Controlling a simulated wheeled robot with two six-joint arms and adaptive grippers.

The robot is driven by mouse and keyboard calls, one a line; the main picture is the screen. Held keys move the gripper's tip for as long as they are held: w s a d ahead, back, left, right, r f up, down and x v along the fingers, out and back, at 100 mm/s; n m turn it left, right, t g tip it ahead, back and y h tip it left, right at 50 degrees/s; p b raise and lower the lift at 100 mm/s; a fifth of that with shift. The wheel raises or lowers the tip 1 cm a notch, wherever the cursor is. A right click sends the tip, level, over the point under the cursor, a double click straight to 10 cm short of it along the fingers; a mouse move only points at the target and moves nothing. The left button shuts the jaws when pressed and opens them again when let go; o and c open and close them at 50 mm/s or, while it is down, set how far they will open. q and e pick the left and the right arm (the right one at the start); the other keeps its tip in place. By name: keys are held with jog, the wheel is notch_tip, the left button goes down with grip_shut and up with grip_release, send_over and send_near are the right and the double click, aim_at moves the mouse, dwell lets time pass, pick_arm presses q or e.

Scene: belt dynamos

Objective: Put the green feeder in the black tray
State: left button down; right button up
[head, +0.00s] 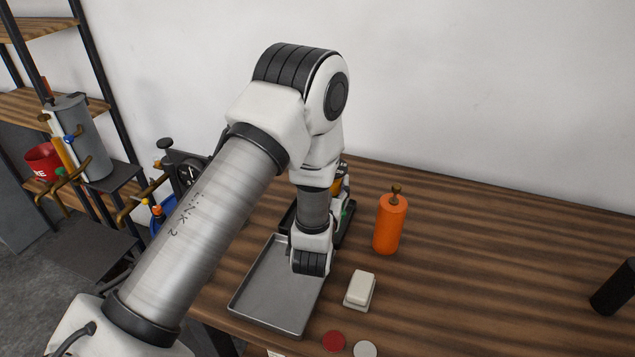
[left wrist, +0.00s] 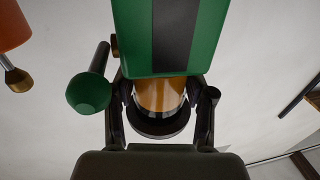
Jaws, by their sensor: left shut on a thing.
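The green feeder (left wrist: 202,38) fills the upper middle of the left wrist view, with a dark stripe down its body, an amber neck and a green knob at its left. My left gripper (left wrist: 160,100) is shut on the feeder around the amber neck. In the head view my own arm hides most of the gripper and feeder; only a bit of green (head: 344,213) shows. The black tray (head: 346,237) lies on the table behind my wrist, largely hidden. I cannot tell whether the feeder touches the tray. My right gripper is not in view.
A grey metal tray (head: 262,290) lies in front of the black one. An orange bottle (head: 389,226) and a white block (head: 360,287) stand to its right. Red (head: 334,341) and white (head: 365,349) discs lie in front. A black cylinder (head: 613,287) is far right; the table between is clear.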

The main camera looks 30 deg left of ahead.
pick_arm(q)
jog(key=w+a+f+b, duration=0.2)
jog(key=w+a+f, duration=0.2)
jog(key=a, duration=0.2)
jog(key=shift+w+a+f, duration=0.3)
jog(key=shift+a, duration=0.05)
jog(key=shift+c, duration=2)
grip_release()
jog(key=b+v, duration=0.3)
jog(key=v, duration=0.9)
